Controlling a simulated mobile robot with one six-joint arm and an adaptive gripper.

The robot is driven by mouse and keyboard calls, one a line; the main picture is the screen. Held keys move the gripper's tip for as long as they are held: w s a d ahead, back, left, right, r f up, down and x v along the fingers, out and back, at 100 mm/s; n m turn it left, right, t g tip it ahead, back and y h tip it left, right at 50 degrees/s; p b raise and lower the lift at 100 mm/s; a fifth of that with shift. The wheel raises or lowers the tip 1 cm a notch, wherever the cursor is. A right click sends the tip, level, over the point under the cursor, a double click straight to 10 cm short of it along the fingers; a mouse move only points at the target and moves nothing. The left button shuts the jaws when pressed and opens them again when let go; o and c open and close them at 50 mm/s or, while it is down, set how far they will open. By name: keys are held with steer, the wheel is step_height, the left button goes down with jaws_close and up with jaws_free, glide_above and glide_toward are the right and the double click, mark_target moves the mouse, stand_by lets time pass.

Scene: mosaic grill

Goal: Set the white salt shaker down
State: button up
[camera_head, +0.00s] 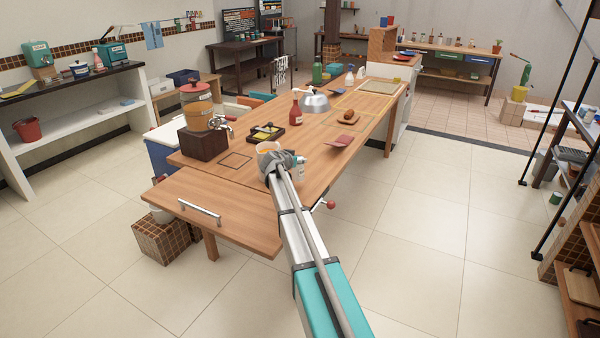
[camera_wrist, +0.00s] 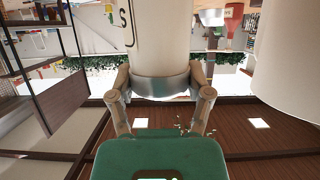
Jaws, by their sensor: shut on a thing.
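The white salt shaker (camera_wrist: 160,40) fills the upper middle of the wrist view, with a dark letter S on its side and a grey metal band at its lower end. My gripper (camera_wrist: 160,86) is shut on it, one finger on each side near the band. In the head view my gripper (camera_head: 275,160) is over the near right part of the wooden table (camera_head: 225,205). The shaker cannot be made out clearly there. Whether its base touches anything cannot be told.
A large pale rounded thing (camera_wrist: 287,55) stands close right of the shaker in the wrist view. A square outline (camera_head: 235,161) left of my gripper is empty.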

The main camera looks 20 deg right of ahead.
mark_target(299, 168)
steer(key=shift+d+f, duration=0.1)
stand_by(0.3)
steer(key=shift+d+f+b, duration=0.35)
steer(key=shift+f+b, duration=0.2)
steer(key=shift+b, duration=0.05)
steer(key=shift+f+b, duration=1.4)
steer(key=shift+f, duration=0.1)
steer(key=o, duration=1.2)
steer(key=shift+o, duration=0.2)
steer(key=shift+r, duration=0.2)
